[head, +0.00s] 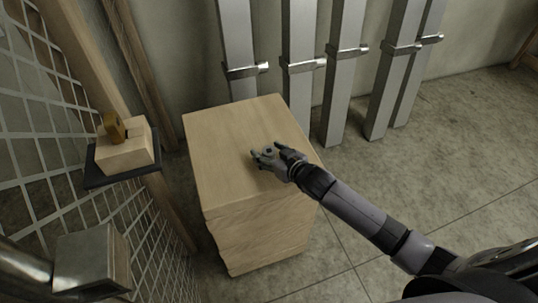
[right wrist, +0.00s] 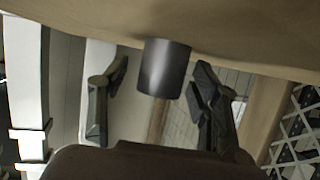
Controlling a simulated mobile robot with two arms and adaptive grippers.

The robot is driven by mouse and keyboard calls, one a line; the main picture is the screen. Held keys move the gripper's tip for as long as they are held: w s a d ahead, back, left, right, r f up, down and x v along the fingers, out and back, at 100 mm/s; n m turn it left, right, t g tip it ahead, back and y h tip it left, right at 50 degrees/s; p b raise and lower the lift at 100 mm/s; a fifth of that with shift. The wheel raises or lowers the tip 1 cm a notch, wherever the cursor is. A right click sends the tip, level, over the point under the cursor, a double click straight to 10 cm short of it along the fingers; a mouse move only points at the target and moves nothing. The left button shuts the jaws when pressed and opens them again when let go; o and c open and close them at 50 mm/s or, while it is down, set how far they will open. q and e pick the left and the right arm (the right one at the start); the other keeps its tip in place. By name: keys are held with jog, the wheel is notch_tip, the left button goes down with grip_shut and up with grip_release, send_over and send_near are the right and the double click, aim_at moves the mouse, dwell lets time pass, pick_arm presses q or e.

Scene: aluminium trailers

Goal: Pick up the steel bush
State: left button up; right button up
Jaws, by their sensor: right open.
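The steel bush (right wrist: 163,68) is a short dark grey cylinder on the top of a light wooden block (head: 215,130). The right wrist view shows it upside down, with the wooden surface along the upper edge. My right gripper (right wrist: 160,76) is open, with one finger on each side of the bush and a visible gap on both sides. In the head view my right gripper (head: 266,156) is low over the middle of the block top, and the bush (head: 268,150) is small and partly hidden among the fingers. My left gripper is not in view.
Upright aluminium posts (head: 300,100) with metal clamps stand behind the block. The floor at the right is clear.

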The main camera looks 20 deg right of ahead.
jog(key=shift+c, duration=0.4)
jog(key=shift+r, duration=0.1)
grip_shut()
